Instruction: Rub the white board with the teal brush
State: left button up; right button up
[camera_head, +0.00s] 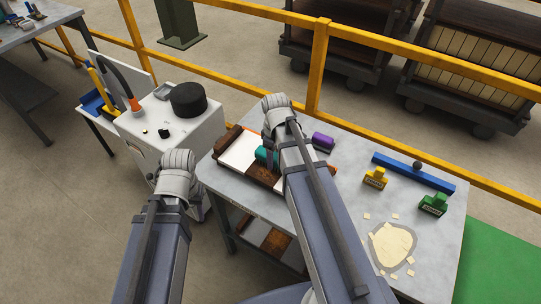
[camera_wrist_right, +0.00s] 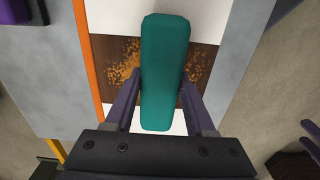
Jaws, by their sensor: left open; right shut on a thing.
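The teal brush (camera_head: 262,156) is held in my right gripper (camera_wrist_right: 160,103), whose fingers are shut on its sides. In the right wrist view the brush (camera_wrist_right: 163,70) lies over a brown band with orange specks across the white board (camera_wrist_right: 120,16). Whether it touches the board I cannot tell. In the head view the white board (camera_head: 238,152) lies at the table's left end, with brown areas and an orange edge. My right arm hides part of it. My left gripper (camera_head: 180,182) is left of the table, away from the board; its fingers are mostly hidden.
A purple brush (camera_head: 323,141) sits right of my right wrist. A yellow block (camera_head: 376,178), a green block (camera_head: 433,204) and a blue bar (camera_head: 413,172) stand on the table's right part, near a pale patch (camera_head: 392,246). A white cabinet (camera_head: 190,127) and yellow railings stand nearby.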

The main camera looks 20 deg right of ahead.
jog(key=shift+s+d, duration=0.1)
jog(key=shift+s, duration=0.05)
jog(key=shift+s+d, duration=1)
jog(key=shift+s, duration=0.2)
jog(key=shift+s+d, duration=0.5)
jog(key=shift+s, duration=0.2)
jog(key=shift+s+d, duration=0.5)
jog(key=shift+s, duration=0.2)
jog(key=shift+w+d, duration=0.6)
jog(key=shift+d, duration=0.15)
jog(key=shift+a, duration=0.1)
jog(key=shift+w+a+f, duration=0.1)
jog(key=shift+w+a, duration=0.95)
jog(key=shift+w, duration=0.25)
jog(key=shift+w+a, duration=0.55)
jog(key=shift+w, duration=0.15)
jog(key=shift+w+a, duration=0.5)
jog(key=shift+w, duration=0.2)
